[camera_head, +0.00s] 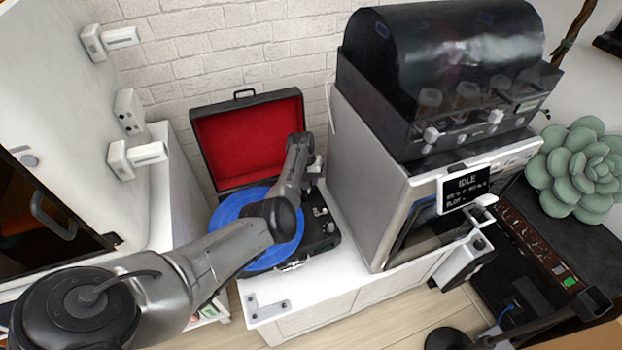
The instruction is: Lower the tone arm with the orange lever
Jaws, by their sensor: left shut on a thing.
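The record player (331,247) is an open black case with a red-lined lid (240,135), on the white cabinet. A blue record (238,207) lies on its platter, partly covered by my left arm. My left gripper (313,165) is at the back right of the deck, beside the record. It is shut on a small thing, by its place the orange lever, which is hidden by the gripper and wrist. I cannot make out the tone arm clearly or tell whether it is raised. My right gripper is not clearly in view.
A white machine (365,170) with a dark-hooded unit (440,60) on top stands close on the right of the player. A white wall unit (60,110) with handles is at left. A green succulent (580,170) is at far right.

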